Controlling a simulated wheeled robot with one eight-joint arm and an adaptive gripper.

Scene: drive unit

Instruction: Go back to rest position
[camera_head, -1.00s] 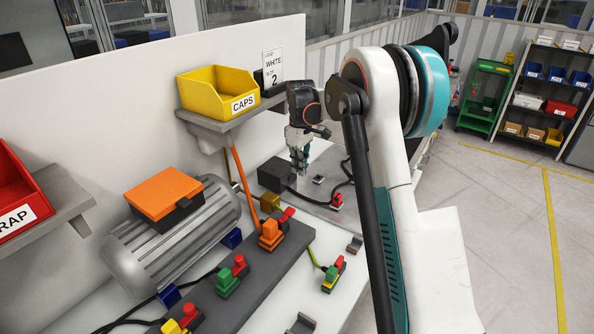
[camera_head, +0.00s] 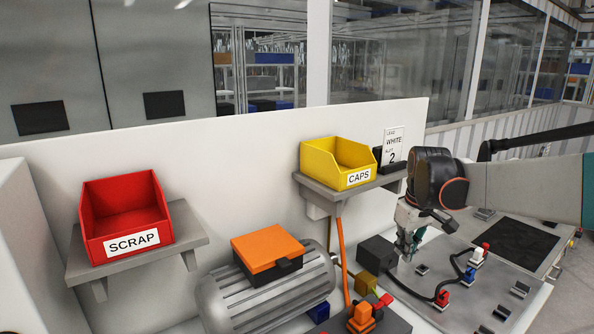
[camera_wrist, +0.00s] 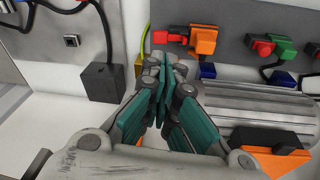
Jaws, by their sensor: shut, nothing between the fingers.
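My gripper (camera_head: 407,254) is over the right part of the bench in the head view, beside a dark grey block (camera_head: 377,251). Its fingers point down. In the wrist view my gripper (camera_wrist: 163,62) has its teal-padded fingers together with nothing between them. The drive unit, a ribbed grey motor (camera_head: 265,297) with an orange-topped box (camera_head: 267,253), lies left of my gripper. It also shows at the right of the wrist view (camera_wrist: 270,105).
A yellow CAPS bin (camera_head: 338,162) sits on a wall shelf above and left of my gripper. A red SCRAP bin (camera_head: 125,215) stands on another shelf at left. An orange connector (camera_head: 362,318) is at the bottom.

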